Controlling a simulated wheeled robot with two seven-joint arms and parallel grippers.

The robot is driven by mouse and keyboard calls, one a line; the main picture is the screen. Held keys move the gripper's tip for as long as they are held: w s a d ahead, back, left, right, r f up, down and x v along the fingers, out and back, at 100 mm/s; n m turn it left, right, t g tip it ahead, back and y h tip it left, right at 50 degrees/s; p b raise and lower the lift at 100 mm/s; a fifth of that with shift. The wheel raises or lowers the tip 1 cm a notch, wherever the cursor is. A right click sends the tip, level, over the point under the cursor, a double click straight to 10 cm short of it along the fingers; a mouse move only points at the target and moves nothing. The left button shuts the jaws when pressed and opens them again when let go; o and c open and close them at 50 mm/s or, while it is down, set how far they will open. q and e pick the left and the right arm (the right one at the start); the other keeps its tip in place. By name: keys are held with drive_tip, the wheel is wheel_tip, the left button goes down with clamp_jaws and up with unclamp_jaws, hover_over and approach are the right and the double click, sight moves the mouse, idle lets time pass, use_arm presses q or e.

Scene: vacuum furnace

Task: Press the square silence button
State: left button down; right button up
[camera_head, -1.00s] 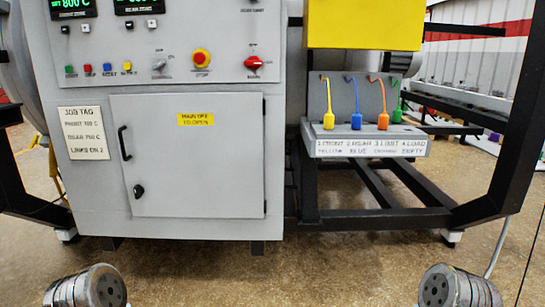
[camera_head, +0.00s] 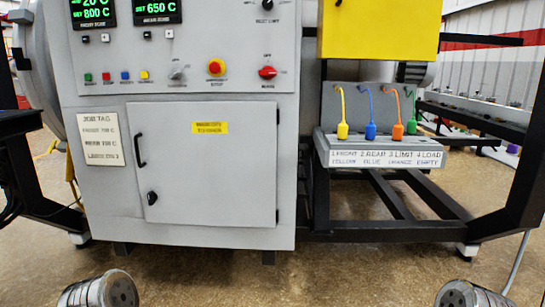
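A row of small coloured push buttons runs along the lower left of the grey control panel (camera_head: 215,35): a green one (camera_head: 88,77), a red one (camera_head: 106,76), a blue one (camera_head: 125,76) and a yellow one (camera_head: 144,75). The yellow one looks squarish. Their labels are too blurred to read, so I cannot tell for sure which is the silence button. Neither gripper is in view. Only rounded metal parts of my arms show at the bottom left and bottom right edges, well below and apart from the panel.
A red emergency stop (camera_head: 216,67), a red rotary switch (camera_head: 267,72) and a grey knob (camera_head: 178,73) sit right of the buttons. Below is a closed cabinet door (camera_head: 207,165). Coloured plugs hang at a connector box (camera_head: 385,150) on the right. The floor in front is clear.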

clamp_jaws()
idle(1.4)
